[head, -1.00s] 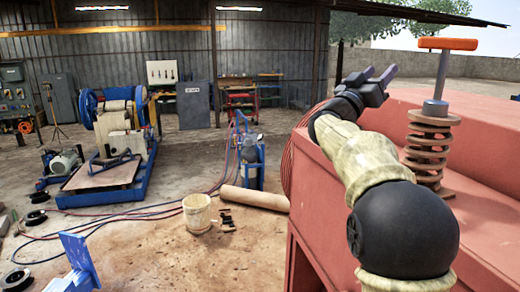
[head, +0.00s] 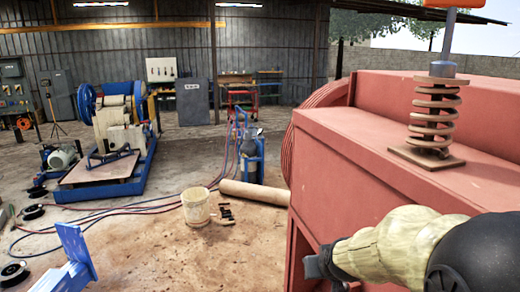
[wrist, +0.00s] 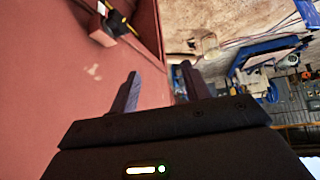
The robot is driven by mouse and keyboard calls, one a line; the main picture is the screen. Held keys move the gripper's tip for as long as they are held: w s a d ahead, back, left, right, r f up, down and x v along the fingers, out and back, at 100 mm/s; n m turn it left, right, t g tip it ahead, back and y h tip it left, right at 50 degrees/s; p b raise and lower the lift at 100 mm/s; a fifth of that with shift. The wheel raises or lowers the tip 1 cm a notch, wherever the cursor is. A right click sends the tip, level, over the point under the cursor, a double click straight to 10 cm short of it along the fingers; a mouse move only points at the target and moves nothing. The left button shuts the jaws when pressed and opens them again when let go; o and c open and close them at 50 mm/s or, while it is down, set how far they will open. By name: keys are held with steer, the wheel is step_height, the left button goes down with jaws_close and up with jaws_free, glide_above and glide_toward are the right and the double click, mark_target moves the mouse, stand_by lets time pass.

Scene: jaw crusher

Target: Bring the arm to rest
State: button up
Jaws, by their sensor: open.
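My arm shows at the lower right of the head view, low beside the front face of the red crusher body (head: 345,185). The red crusher surface (wrist: 60,80) fills the left of that view. A coil spring (head: 433,115) on a bolt with an orange top (head: 450,3) stands on the crusher, above and apart from my arm.
A beige bucket (head: 196,206) and a brown roll (head: 255,192) lie on the floor left of the crusher. A blue-framed machine (head: 115,150) stands further back. A blue bracket (head: 75,257) is at lower left. Hoses (head: 130,208) cross the floor. Open floor lies in front of the bucket.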

steer(key=s+f+g, duration=0.2)
steer(key=s+f, duration=0.3)
steer(key=s, duration=0.2)
steer(key=s+f+g+b, duration=0.1)
steer(key=s+f+g, duration=0.2)
steer(key=s, duration=0.5)
steer(key=shift+d+f+m+b, duration=0.15)
steer(key=shift+f+m+b, duration=0.2)
steer(key=shift+f, duration=0.55)
steer(key=shift+w, duration=0.1)
steer(key=shift+c, duration=1.2)
